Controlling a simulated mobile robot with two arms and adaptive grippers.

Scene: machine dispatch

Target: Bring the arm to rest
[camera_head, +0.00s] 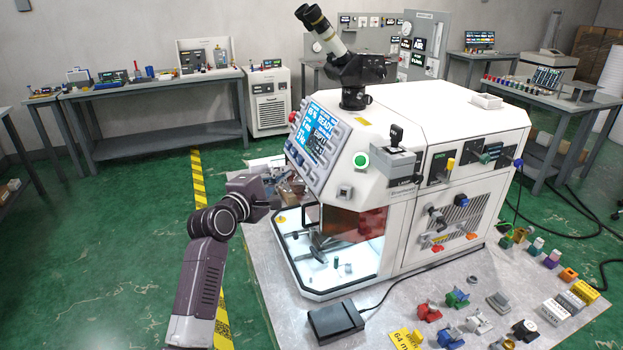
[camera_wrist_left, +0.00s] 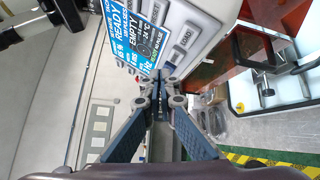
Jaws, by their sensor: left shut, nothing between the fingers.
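My left arm comes in from the lower left of the head view. Its gripper (camera_head: 280,200) is beside the left front of the white machine (camera_head: 462,115), below the machine's screen, and its fingers are small and hard to make out there. In the left wrist view the fingers of the left gripper (camera_wrist_left: 164,84) meet at the tips, shut with nothing between them. The machine's screen (camera_head: 318,133) reads READY; it also shows in the left wrist view (camera_wrist_left: 140,32). My right gripper is not in view.
The machine stands on a grey table (camera_head: 285,327) with a black pedal (camera_head: 335,320) and several small coloured parts at the front right. A grey bench (camera_head: 150,90) stands along the back wall. Green floor with a yellow-black stripe (camera_head: 199,180) lies open left of the table.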

